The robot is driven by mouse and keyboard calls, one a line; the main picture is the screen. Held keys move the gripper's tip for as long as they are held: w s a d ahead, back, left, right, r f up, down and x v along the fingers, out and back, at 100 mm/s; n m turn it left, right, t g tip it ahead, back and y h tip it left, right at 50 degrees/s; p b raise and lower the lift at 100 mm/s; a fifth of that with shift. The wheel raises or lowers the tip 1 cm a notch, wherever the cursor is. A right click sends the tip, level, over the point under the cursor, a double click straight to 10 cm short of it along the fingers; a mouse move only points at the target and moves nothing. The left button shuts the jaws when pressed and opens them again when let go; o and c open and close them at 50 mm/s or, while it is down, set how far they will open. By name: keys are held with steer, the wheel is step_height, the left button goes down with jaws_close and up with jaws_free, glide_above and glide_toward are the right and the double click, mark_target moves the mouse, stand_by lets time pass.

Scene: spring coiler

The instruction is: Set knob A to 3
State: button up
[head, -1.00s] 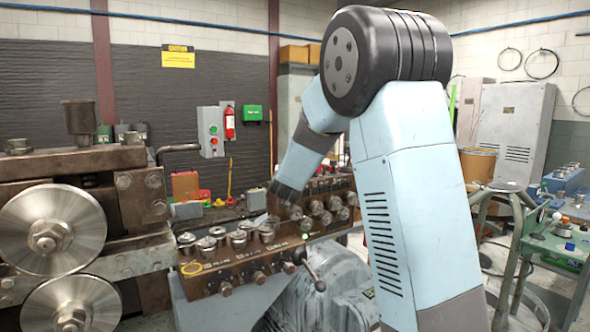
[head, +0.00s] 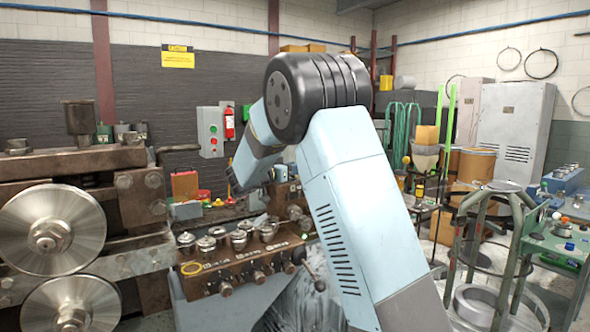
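The brown control panel (head: 202,290) of the machine is at lower centre-left. Its sloped front carries dark round knobs, including a left one (head: 226,289), a middle one (head: 259,276) and a right one (head: 288,266). The lettering is too small to read, so I cannot tell which is knob A or its setting. My gripper (head: 234,181) is a small dark shape above and behind the panel, apart from the front knobs. Its fingers are too small to make out.
Several metal caps, such as one at the left (head: 186,241), stand on the panel's top. A black ball-ended lever (head: 320,285) sticks out by the right knob. Large steel rollers (head: 50,230) are at the left. A green cart (head: 560,245) stands at the right.

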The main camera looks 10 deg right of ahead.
steer(key=shift+w+a+r+m+g+h, duration=0.1)
steer(key=shift+a+r+m+g+h, duration=0.15)
steer(key=shift+m+g+h, duration=0.25)
steer(key=o, duration=0.7)
steer(key=shift+f, duration=0.1)
steer(key=shift+o, duration=1)
steer(key=shift+d, duration=0.1)
steer(key=shift+f, duration=0.1)
steer(key=v, duration=1.4)
steer(key=shift+w+r, duration=0.2)
steer(key=shift+r, duration=0.05)
